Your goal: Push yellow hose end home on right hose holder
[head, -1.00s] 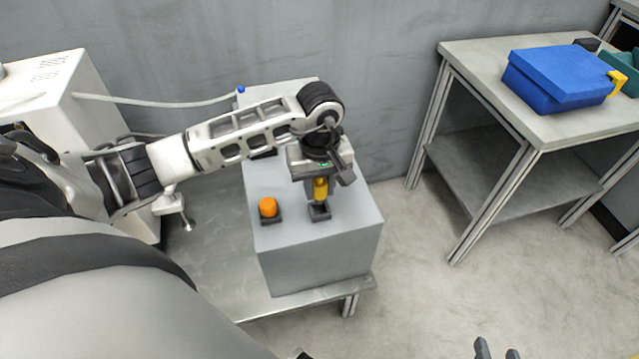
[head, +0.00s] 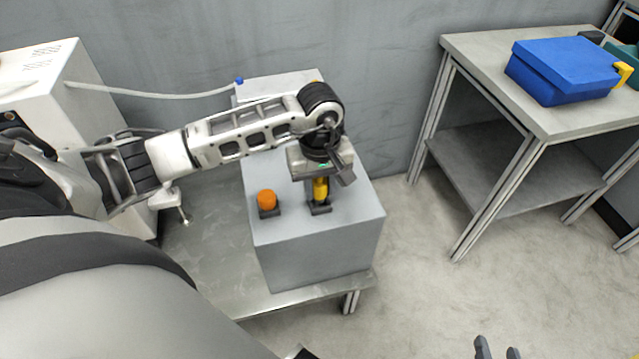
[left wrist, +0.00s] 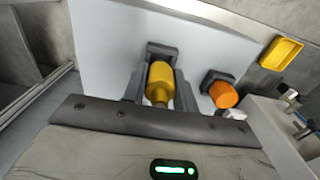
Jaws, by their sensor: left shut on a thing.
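The yellow hose end (head: 320,189) stands upright under my left gripper, and also shows in the left wrist view (left wrist: 160,80). My left gripper (head: 320,196) is shut on it, with one finger on each side in the left wrist view (left wrist: 159,92). The hose end's lower end is at the dark right hose holder (head: 319,209) on the grey box. I cannot tell how deep it sits. An orange hose end (head: 267,199) stands in the other dark holder, to the left. My right gripper (head: 497,352) shows only its fingertips, apart, at the bottom edge.
The grey box (head: 325,250) stands on a low metal table (head: 212,255). A white machine (head: 45,80) is at the left, with a pale hose (head: 160,97) ending in a blue tip. A blue case (head: 565,70) lies on a bench at the right. Open floor lies between.

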